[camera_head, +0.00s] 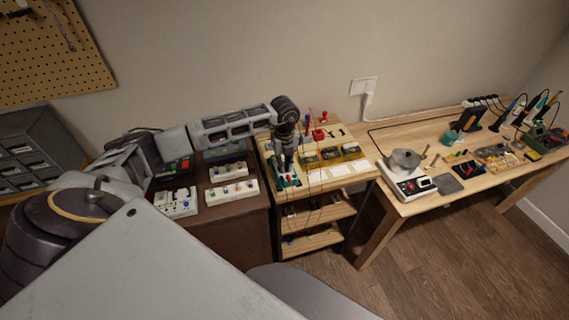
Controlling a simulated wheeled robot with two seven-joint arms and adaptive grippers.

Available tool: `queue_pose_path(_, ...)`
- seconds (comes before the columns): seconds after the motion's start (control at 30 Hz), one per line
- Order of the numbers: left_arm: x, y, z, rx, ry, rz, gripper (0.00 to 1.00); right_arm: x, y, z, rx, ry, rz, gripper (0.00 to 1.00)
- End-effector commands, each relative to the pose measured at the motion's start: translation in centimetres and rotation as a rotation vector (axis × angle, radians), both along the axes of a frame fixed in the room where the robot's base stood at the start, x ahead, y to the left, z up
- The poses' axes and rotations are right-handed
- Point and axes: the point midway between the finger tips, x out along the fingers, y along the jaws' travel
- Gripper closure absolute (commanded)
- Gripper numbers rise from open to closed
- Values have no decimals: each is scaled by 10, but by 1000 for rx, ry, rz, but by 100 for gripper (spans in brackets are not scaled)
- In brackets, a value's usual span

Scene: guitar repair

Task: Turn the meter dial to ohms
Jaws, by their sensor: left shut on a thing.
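My left gripper (287,170) points down over the small wooden cart, at the end of my arm that comes in from the left. Below it is the meter (290,183), a small dark and green device near the cart's left front, with thin leads hanging down in front. The gripper is shut on the meter dial, which its fingers hide. I cannot read the dial's setting from here. My right gripper is not in view.
The cart top (343,183) also bears yellow-and-black boxes (331,155) and red items behind. Left is a brown bench (235,218) with white boards (231,191). Right is a wooden table (440,200) with a white device (405,181) and tools. Floor shows between.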

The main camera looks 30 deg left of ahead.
Motion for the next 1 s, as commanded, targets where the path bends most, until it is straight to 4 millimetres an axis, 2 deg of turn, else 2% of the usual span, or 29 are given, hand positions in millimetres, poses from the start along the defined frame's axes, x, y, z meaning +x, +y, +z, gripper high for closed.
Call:
queue_pose_path(0.27, 0, 0, 0, 0, 0, 98, 100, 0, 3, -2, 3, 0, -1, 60)
queue_pose_path(1.0, 3, -1, 0, -1, -2, 545, 100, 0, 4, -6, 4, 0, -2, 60)
